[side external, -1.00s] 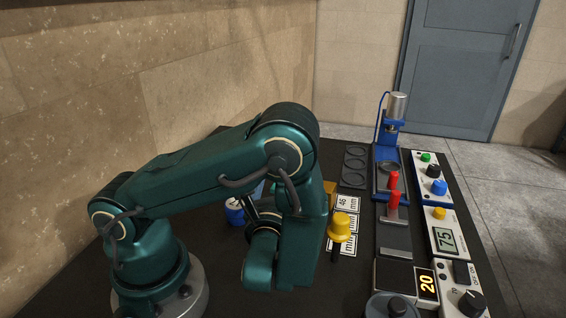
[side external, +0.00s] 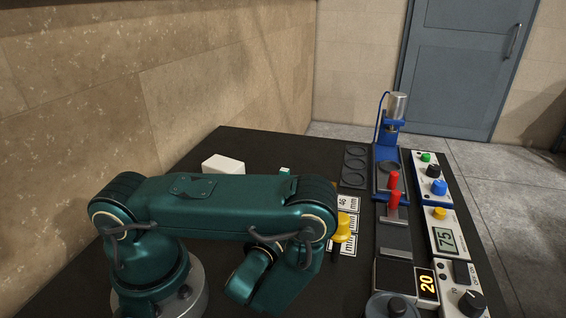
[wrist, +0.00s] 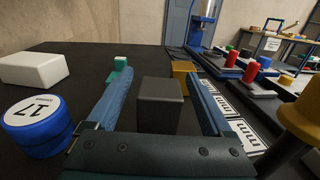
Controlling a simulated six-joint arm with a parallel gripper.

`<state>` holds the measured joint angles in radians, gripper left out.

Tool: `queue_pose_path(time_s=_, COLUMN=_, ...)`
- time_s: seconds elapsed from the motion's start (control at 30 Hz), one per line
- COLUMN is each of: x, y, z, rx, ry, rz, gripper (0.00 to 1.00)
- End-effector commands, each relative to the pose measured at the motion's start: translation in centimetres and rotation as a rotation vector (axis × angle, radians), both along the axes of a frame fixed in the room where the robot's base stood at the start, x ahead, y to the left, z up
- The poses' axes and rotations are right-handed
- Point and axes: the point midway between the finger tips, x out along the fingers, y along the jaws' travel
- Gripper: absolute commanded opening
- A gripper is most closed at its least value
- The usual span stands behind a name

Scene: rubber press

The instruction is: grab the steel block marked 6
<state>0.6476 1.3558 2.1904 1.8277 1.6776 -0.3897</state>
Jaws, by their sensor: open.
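A dark grey steel block (wrist: 160,112) stands on the black table between the two fingers of my gripper (wrist: 157,78) in the wrist view. No number shows on the faces I can see, so I cannot tell its marking. My gripper is open, with one finger to each side of the block. A gap shows between the block and each finger. In the side view my own arm hides the fingers and this block.
A blue cylinder marked 17 (wrist: 36,125) and a white block (wrist: 33,70) are at left. A small teal block (wrist: 120,63) and a brass block (wrist: 182,70) stand beyond the fingers. White printed cards (wrist: 232,122) and a yellow-topped post (wrist: 302,105) are at right.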

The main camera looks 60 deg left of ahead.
Motion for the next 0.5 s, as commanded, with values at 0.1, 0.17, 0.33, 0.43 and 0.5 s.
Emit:
queue_pose_path(time_s=0.1, x=0.55, y=0.53, z=0.01, rx=-0.001, ry=-0.001, rz=0.003, gripper=0.85)
queue_pose_path(time_s=0.17, x=0.73, y=0.63, z=0.02, rx=0.0, ry=-0.001, rz=0.001, gripper=0.85)
queue_pose_path(time_s=0.33, x=0.89, y=0.72, z=0.04, rx=0.0, ry=-0.002, rz=0.0, gripper=0.85)
queue_pose_path(time_s=0.43, x=0.89, y=0.71, z=0.04, rx=0.0, ry=-0.002, rz=0.0, gripper=0.85)
queue_pose_path(time_s=0.5, x=0.88, y=0.7, z=0.04, rx=0.0, ry=-0.002, rz=0.0, gripper=0.77)
